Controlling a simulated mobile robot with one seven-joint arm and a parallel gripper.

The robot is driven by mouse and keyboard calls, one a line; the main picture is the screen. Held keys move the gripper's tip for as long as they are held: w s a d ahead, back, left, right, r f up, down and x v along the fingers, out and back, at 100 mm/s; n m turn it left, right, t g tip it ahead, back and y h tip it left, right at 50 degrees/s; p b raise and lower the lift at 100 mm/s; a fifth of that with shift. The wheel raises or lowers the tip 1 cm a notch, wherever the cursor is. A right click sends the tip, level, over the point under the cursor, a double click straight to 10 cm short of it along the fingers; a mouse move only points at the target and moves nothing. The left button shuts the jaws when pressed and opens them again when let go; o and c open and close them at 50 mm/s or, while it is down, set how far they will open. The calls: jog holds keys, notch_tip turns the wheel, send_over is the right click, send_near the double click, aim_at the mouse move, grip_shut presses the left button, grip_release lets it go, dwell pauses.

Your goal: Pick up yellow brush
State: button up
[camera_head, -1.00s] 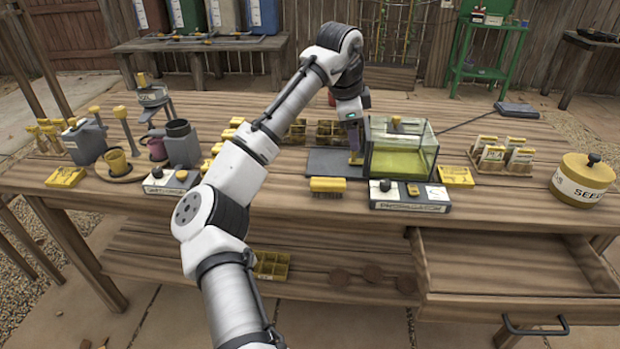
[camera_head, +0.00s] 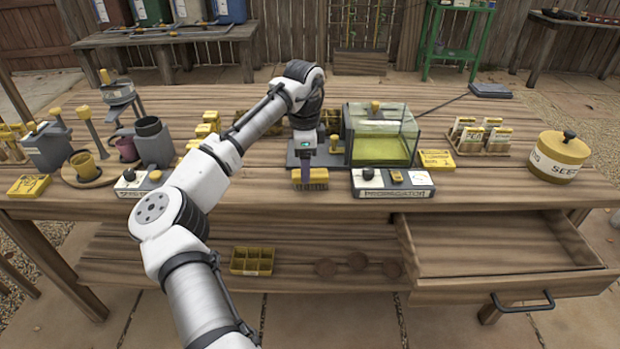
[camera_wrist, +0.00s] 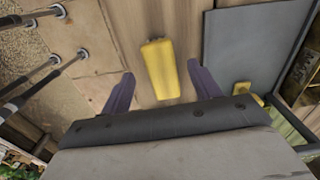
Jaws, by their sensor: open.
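The yellow brush (camera_head: 316,178) lies on the bench top near its front edge, just left of the propagator control box. Nothing is held. I cannot tell the exact height above the brush.
The propagator box (camera_head: 392,184) and glass tank (camera_head: 381,135) stand just right of the brush. A dark mat (camera_head: 330,150) lies behind it. An open drawer (camera_head: 500,250) juts out below at the right. The bench top left of the brush (camera_head: 250,180) is fairly clear.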

jog(key=f, duration=0.4)
jog(key=shift+w+d+f+p, duration=0.1)
jog(key=shift+d+f+p, duration=0.1)
jog(key=shift+f+p, duration=0.1)
jog(key=shift+r, duration=0.1)
jog(key=c, duration=1.1)
jog(key=shift+r, duration=0.1)
notch_tip(320, 180, up, 20)
jog(key=shift+f, duration=0.1)
